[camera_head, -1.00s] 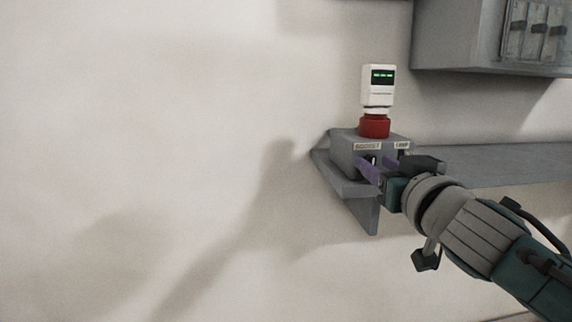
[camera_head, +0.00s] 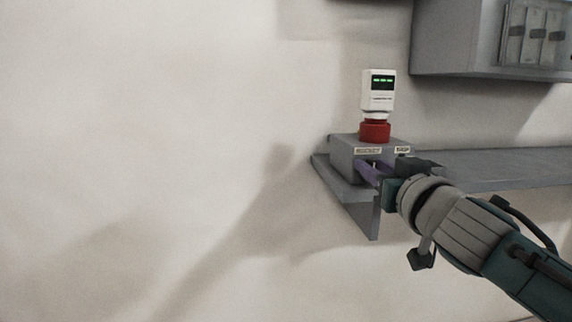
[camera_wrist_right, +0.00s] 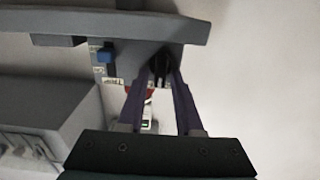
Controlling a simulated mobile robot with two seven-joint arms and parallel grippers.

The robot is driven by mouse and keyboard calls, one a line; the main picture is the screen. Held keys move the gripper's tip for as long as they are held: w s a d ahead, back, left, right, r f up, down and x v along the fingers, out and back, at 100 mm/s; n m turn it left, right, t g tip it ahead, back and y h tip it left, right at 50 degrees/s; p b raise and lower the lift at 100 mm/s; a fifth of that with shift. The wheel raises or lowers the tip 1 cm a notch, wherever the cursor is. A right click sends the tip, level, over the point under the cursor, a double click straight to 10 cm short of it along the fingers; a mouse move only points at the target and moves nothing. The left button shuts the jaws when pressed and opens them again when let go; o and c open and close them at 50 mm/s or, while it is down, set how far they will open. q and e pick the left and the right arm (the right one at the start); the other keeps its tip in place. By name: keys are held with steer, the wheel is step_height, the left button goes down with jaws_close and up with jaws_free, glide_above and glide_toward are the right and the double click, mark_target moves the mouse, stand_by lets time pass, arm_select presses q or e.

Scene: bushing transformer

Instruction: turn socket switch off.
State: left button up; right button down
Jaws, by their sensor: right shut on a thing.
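A grey switch box (camera_head: 343,163) stands on a wall shelf, with a label reading like "SOCKET" (camera_head: 367,151) and a second label (camera_head: 402,150) on its edge. My right gripper (camera_head: 366,170) is at the box's front under the first label. In the right wrist view, its purple fingers (camera_wrist_right: 164,80) are shut on a black switch knob (camera_wrist_right: 160,67), one finger on each side. The head view hides most of the knob behind the fingers. A blue switch (camera_wrist_right: 104,56) beside it is untouched. My left gripper is not in view.
A red socket (camera_head: 375,131) with a white plugged-in device (camera_head: 377,90), showing green lights, stands on the box. A grey shelf (camera_head: 480,168) runs right. A grey cabinet (camera_head: 450,40) hangs above right. The wall to the left is clear.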

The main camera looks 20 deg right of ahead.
steer(key=shift+n, duration=0.4)
steer(key=n, duration=1.1)
steer(key=a+f+n, duration=0.1)
steer(key=n, duration=0.5)
steer(key=shift+w, duration=0.15)
stand_by(0.4)
steer(key=c, duration=0.8)
jaws_free()
steer(key=shift+c, duration=0.2)
